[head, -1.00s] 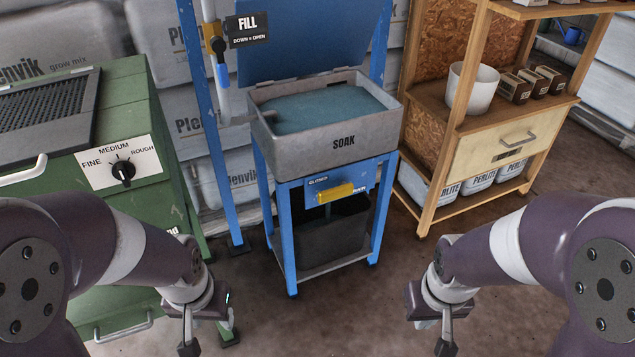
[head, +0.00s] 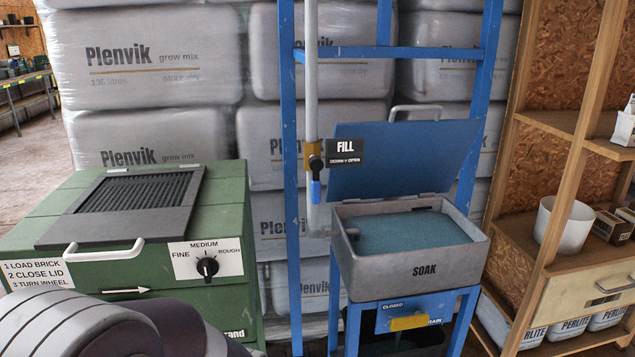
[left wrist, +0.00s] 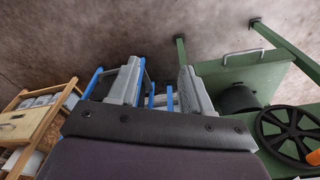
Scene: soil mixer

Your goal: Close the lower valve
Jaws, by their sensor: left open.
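The lower valve's yellow handle (head: 409,322) lies roughly level on a blue plate under the grey SOAK tub (head: 412,262). The plate reads CLOSED at its upper left and DRAIN, partly covered, at its right. My left arm fills the lower left of the head view, with its gripper out of that view. In the left wrist view my left gripper (left wrist: 161,64) has its two pale fingers apart, with nothing between them. I cannot make out the yellow handle there. My right gripper is in neither current view.
The FILL valve (head: 315,165) with a blue handle hangs on a pipe above left of the tub. A green machine (head: 150,260) stands left and a wooden shelf (head: 545,255) right. Stacked sacks (head: 150,55) close off the back. Bare floor (left wrist: 120,30) shows in the wrist view.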

